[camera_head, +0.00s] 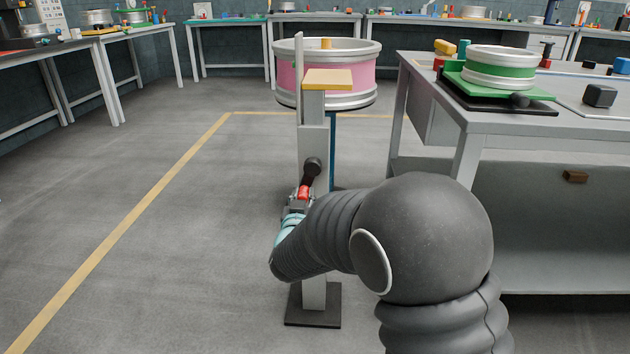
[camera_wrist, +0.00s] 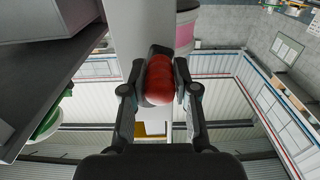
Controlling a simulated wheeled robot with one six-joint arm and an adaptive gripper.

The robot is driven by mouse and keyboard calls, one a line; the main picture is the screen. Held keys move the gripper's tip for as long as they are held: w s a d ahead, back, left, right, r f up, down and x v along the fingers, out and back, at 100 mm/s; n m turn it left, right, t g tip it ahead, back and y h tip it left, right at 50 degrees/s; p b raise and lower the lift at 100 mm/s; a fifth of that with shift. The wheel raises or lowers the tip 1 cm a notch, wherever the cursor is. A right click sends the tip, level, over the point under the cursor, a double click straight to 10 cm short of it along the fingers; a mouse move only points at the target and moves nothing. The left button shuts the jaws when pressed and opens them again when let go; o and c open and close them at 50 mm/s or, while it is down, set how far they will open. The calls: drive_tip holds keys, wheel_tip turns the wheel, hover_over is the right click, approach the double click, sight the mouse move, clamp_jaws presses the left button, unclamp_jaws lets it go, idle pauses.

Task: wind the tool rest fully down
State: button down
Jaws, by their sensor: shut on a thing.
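The tool rest (camera_head: 328,78) is a yellow-topped block on a pale upright post with a dark foot plate on the floor. A dark crank (camera_head: 312,168) with a red handle (camera_head: 303,193) sits on the post's side, partway up. My gripper (camera_head: 297,203) is at the red handle, low on the post's left side. In the wrist view my gripper (camera_wrist: 159,88) has its two fingers closed on either side of the red handle (camera_wrist: 158,82). The crank's pivot is partly hidden there behind the handle.
A pink-banded wheel (camera_head: 350,75) stands just behind the post. A grey workbench (camera_head: 470,125) on the right carries a green-banded wheel (camera_head: 500,68) and small parts. More benches line the back and left. The floor left of the post is clear, with a yellow line (camera_head: 150,205).

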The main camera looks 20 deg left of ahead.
drive_tip(key=shift+r, duration=0.1)
drive_tip(key=shift+s+a+r+p, duration=0.15)
drive_tip(key=shift+a+r+p, duration=0.25)
drive_tip(key=shift+a+r, duration=0.25)
drive_tip(key=shift+s+a+r+p, duration=0.15)
drive_tip(key=shift+a+r+p, duration=0.25)
drive_tip(key=shift+a, duration=0.3)
drive_tip(key=r+p, duration=0.1)
drive_tip(key=a+r+p, duration=0.1)
drive_tip(key=r, duration=0.1)
drive_tip(key=shift+s+r, duration=0.1)
drive_tip(key=shift+r, duration=0.05)
